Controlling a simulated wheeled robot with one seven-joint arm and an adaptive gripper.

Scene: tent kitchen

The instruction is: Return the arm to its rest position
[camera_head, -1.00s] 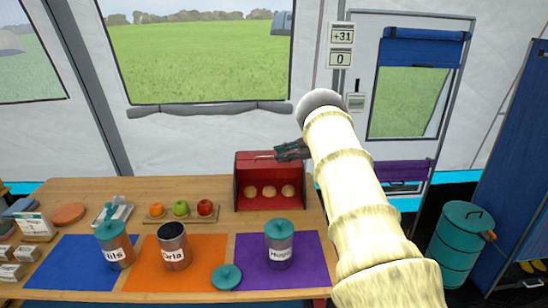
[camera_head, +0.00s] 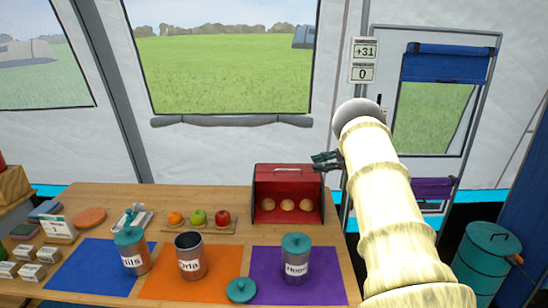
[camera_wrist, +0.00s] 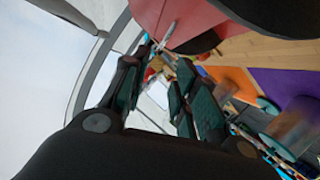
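My arm (camera_head: 385,200) is raised at the right of the head view, in front of the tent wall. My gripper (camera_head: 318,161) is at its end, pointing left, by the upper right corner of the red bread box (camera_head: 262,185) in the picture. In the wrist view my gripper (camera_wrist: 158,75) has its two dark fingers apart, with nothing seen held between them. The red box also shows at the top of the wrist view (camera_wrist: 195,22).
The wooden table (camera_head: 190,195) carries a blue mat (camera_head: 80,270), an orange mat (camera_head: 160,285) and a purple mat (camera_head: 325,290), each with a canister. Orla's canister (camera_head: 190,262) is open; a teal lid (camera_head: 240,290) lies beside it. A teal bin (camera_head: 485,262) stands right.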

